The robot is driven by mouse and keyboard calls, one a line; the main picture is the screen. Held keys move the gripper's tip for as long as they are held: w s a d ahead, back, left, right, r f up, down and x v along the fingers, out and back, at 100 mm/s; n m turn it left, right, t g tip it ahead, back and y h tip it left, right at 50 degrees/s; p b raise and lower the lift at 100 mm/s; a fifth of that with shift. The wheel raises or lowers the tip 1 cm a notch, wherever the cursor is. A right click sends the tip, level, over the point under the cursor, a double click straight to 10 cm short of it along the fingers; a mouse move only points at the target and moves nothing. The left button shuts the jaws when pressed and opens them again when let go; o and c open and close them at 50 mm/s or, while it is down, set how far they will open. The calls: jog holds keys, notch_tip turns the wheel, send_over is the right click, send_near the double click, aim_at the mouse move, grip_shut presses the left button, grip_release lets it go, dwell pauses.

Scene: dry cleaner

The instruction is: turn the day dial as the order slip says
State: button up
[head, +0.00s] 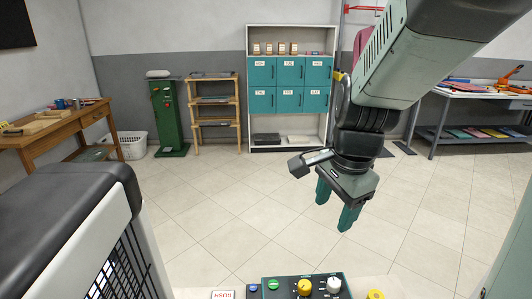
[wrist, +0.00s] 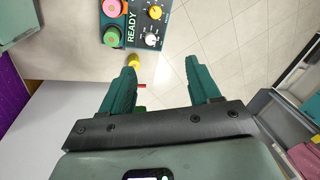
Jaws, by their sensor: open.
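The control panel (head: 268,291) is dark teal and sits at the bottom edge of the head view, partly cut off. It carries a yellow knob (head: 304,287) and a white knob (head: 334,284). In the wrist view the yellow knob (wrist: 155,12) and white knob (wrist: 151,39) show beside the word READY. I cannot tell which knob is the day dial. A white card reading RUSH (head: 223,295) lies left of the panel; no other slip is readable. My gripper (head: 335,206) is open and empty, above and beyond the panel, apart from both knobs. Its fingers also show in the wrist view (wrist: 163,60).
A small yellow round thing (head: 375,295) stands right of the panel. Pink (wrist: 115,7) and green (wrist: 111,38) round pieces sit on the panel's other end. Teal lockers (head: 290,85) stand far back. The tiled floor between is clear.

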jog(key=w+d+f+m+g, duration=0.1)
jog(key=w+d+f+m, duration=0.2)
jog(key=f+m, duration=0.35)
jog(key=m+g, duration=0.2)
jog(key=m, duration=0.3)
send_near(335, 282)
jog(key=f, duration=0.9)
jog(key=shift+s+a, duration=0.1)
jog(key=shift+s, duration=0.15)
jog(key=shift+c, duration=0.4)
jog(key=c, duration=1)
